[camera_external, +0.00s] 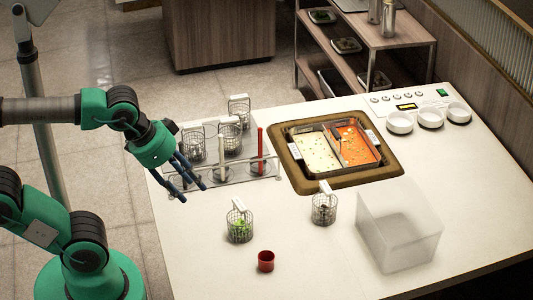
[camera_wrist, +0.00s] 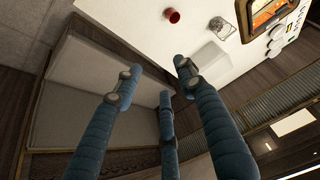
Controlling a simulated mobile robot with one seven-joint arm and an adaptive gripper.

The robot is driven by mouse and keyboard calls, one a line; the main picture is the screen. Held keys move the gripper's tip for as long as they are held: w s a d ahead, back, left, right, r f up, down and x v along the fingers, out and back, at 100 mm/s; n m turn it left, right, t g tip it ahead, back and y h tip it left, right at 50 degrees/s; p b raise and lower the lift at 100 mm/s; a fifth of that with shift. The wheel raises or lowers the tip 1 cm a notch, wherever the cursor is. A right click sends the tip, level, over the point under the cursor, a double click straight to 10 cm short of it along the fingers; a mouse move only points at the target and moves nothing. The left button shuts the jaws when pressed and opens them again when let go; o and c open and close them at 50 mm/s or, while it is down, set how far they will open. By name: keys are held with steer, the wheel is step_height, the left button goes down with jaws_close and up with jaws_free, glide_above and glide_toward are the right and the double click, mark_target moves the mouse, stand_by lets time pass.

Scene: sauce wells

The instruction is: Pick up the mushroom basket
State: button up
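The wire basket with dark contents (camera_external: 324,209), which look like mushrooms but are too small to be sure, stands upright on the white counter below the sauce pan, with a white handle tag. A basket also shows at the top of the wrist view (camera_wrist: 222,29); its contents are unclear. A second basket with green contents (camera_external: 239,228) stands to its left. My gripper (camera_external: 191,179) is over the counter's left side by the rack, left of both baskets. In the wrist view, its three blue fingers (camera_wrist: 157,82) are spread apart with nothing between them.
A red cup (camera_external: 265,261) stands in front of the baskets. A clear box (camera_external: 399,237) is to their right. The two-part sauce pan (camera_external: 325,147) is behind. A rack (camera_external: 220,174) with utensils and several empty-looking baskets (camera_external: 230,137) stand near my gripper. White bowls (camera_external: 430,119) are at the right.

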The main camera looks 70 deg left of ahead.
steer(key=shift+o, duration=0.5)
steer(key=o, duration=1.1)
steer(key=shift+o, duration=0.2)
